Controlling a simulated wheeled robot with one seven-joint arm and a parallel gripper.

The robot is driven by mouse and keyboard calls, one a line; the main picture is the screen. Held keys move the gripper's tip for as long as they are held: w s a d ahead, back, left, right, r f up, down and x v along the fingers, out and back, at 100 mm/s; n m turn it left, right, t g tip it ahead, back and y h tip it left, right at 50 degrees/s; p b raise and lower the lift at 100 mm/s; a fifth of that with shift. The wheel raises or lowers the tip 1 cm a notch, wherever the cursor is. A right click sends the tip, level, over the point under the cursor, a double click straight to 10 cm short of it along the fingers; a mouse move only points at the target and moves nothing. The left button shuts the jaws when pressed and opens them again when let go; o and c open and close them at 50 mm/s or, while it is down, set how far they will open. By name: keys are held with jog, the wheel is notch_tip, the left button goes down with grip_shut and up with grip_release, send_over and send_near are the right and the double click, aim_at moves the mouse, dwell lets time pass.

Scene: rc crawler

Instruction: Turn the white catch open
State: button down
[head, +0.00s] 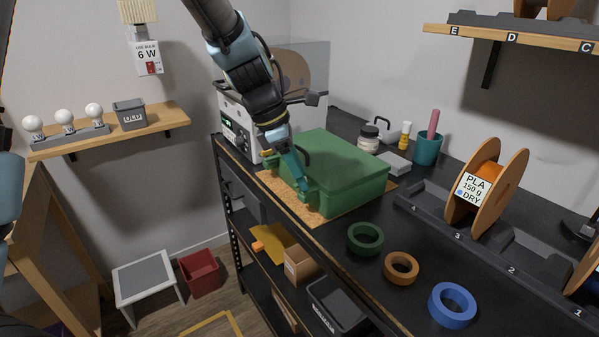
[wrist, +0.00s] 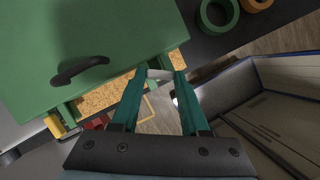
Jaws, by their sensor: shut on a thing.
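A green box (head: 335,168) with a closed lid and a black handle (wrist: 80,70) sits on a tan cork mat (head: 275,184) on the dark bench. The white catch (wrist: 158,74) is at the box's front edge in the wrist view, between my fingertips. My gripper (wrist: 161,76) is shut on it. In the head view my gripper (head: 304,186) reaches down to the front of the box, and the white catch cannot be made out there. A yellow catch (wrist: 55,126) shows farther left along the same edge in the wrist view.
Green (head: 365,239), orange (head: 401,268) and blue (head: 452,305) rings lie on the bench right of the box. A teal cup (head: 427,149) and jars stand behind it. A spool (head: 487,186) sits in a black rack. Shelves with bins are below.

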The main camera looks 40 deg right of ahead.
jog(key=shift+c, duration=2)
grip_release()
